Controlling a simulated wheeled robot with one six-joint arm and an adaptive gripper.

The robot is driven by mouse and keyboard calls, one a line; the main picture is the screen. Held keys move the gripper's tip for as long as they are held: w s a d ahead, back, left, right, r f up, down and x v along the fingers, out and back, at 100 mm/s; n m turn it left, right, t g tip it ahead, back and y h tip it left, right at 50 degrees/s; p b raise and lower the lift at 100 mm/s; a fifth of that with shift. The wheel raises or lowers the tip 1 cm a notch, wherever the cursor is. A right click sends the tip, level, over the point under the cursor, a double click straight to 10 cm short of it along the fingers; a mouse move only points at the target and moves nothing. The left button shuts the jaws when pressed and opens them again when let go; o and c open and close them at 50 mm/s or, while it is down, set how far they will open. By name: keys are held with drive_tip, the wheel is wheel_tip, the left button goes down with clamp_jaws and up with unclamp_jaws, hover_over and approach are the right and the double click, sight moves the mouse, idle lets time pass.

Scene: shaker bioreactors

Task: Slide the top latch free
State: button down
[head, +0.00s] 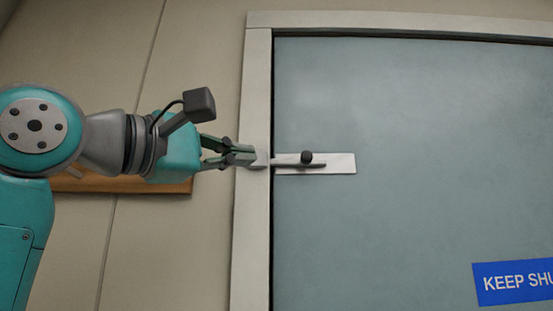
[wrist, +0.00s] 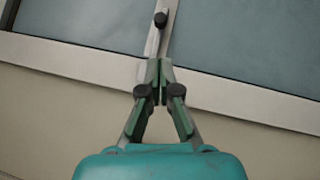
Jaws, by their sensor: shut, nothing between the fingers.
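The top latch is a pale metal plate (head: 342,163) on the left side of the grey-blue door, with a thin sliding bar (head: 290,165) and a dark round knob (head: 306,157). The bar reaches left onto the door frame. In the wrist view the knob (wrist: 160,19) lies straight ahead of my fingers. My gripper (head: 250,156) is shut and empty, at the door frame just left of the latch; its fingertips also show in the wrist view (wrist: 159,68). The fingertips overlap the bar's left end in view; I cannot tell whether they touch it. The knob is free of my fingers.
The pale door frame (head: 257,90) runs up the door's left side and across its top. A blue "KEEP SHUT"-like sign (head: 512,283), cut off at the right, is on the lower door. A wooden strip (head: 125,184) is on the wall behind my arm. The door face around the latch is clear.

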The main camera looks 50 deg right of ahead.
approach(325, 161)
drive_tip(key=w+d, duration=0.2)
drive_tip(key=shift+w+d+r, duration=0.35)
drive_tip(key=shift+w+r, duration=0.05)
drive_tip(key=s+d, duration=0.2)
drive_tip(key=s, duration=0.1)
drive_tip(key=shift+s+d, duration=0.1)
drive_tip(key=shift+d, duration=0.15)
drive_tip(key=shift+a, duration=0.1)
